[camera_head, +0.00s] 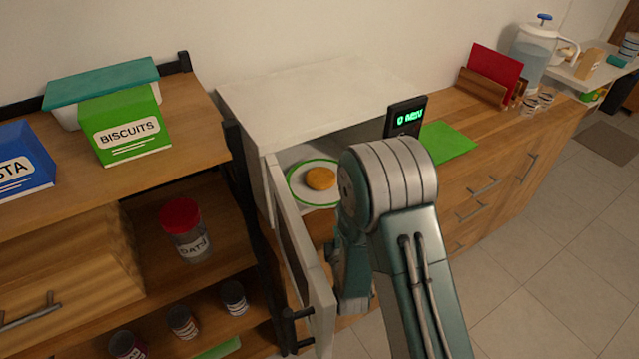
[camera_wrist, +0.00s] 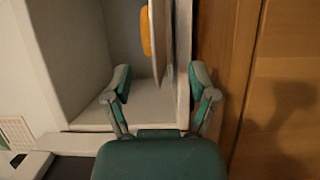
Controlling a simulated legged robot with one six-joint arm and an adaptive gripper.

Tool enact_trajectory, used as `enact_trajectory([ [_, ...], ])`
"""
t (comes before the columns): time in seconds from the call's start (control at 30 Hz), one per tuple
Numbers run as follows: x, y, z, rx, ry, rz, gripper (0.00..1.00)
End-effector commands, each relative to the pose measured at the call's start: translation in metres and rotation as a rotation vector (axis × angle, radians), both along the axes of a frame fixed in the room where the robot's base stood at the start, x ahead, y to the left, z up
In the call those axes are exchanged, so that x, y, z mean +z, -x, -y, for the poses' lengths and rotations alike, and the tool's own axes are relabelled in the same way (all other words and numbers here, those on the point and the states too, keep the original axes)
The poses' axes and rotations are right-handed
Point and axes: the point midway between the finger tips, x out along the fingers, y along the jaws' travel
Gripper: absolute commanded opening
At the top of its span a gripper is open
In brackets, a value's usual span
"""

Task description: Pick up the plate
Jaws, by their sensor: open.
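The plate (camera_head: 299,184) is white with a green ring and lies inside the open microwave, with a round orange food piece (camera_head: 321,178) on it. My arm hides its right part in the head view. In the wrist view, which is turned sideways, the plate (camera_wrist: 158,45) shows almost edge-on, with the orange food (camera_wrist: 146,30) on its left. My gripper (camera_wrist: 162,88) is open and empty. Its fingers lie left and right of the plate's near edge in the picture, and the plate appears beyond them. In the head view my arm hides the fingertips.
The microwave (camera_head: 315,88) has its door (camera_head: 303,255) swung open to the left of my arm. A green board (camera_head: 447,142) lies right of it. The left shelf holds a biscuits box (camera_head: 122,125) and jars. Wooden drawer fronts (camera_wrist: 290,110) are close by on the wrist view's right.

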Motion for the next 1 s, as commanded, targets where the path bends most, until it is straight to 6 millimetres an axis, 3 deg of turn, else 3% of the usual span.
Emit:
enact_trajectory([
  [0.4,-0.005,-0.049,-0.02,0.002,0.009,0.001,0.73],
  [0.6,-0.006,-0.074,-0.02,0.0,0.006,-0.001,0.73],
  [0.87,-0.006,-0.076,-0.022,0.001,0.007,-0.001,0.73],
  [0.97,-0.006,-0.076,-0.024,0.002,0.009,0.0,0.33],
  [1.0,-0.006,-0.076,-0.024,0.002,0.009,0.0,0.15],
])
